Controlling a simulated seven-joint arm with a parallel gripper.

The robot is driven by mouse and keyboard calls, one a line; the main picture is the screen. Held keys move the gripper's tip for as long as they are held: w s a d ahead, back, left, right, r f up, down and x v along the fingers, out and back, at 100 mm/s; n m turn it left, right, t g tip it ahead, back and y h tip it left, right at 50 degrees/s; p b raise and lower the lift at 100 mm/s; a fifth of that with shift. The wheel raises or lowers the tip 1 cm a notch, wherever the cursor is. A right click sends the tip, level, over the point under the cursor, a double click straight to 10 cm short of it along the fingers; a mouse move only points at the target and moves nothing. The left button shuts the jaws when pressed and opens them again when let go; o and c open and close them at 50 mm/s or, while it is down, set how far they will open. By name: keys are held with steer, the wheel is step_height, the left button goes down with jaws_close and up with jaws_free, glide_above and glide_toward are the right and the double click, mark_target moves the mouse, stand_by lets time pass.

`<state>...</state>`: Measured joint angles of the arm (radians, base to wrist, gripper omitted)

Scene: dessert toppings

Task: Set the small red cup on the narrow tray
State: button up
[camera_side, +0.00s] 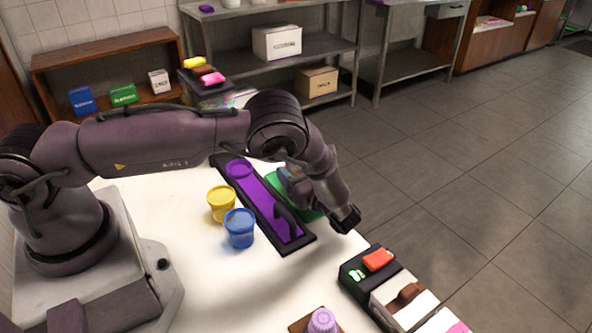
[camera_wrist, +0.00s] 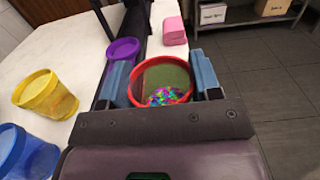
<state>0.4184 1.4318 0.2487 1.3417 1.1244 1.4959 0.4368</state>
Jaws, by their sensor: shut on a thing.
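In the wrist view, the small red cup (camera_wrist: 161,97) sits between the two blue-grey fingers of my gripper (camera_wrist: 162,78), which is shut on it. The cup looks upright and has multicoloured bits inside. In the side view my arm hides the cup and most of the gripper. The narrow tray (camera_side: 262,222) is long and dark with a purple inside and a dark handle shape near its front end. A purple cup (camera_side: 239,168) stands at its far end and also shows in the wrist view (camera_wrist: 123,51). The gap between red cup and tray cannot be judged.
A yellow cup (camera_side: 221,204) and a blue cup (camera_side: 240,228) stand on the white table left of the tray. A green item (camera_side: 308,213) lies right of it, partly behind my arm. Topping boxes (camera_side: 402,293) line the right edge.

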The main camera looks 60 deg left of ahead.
steer(key=shift+f, duration=0.2)
steer(key=o, duration=1)
steer(key=shift+r, duration=0.15)
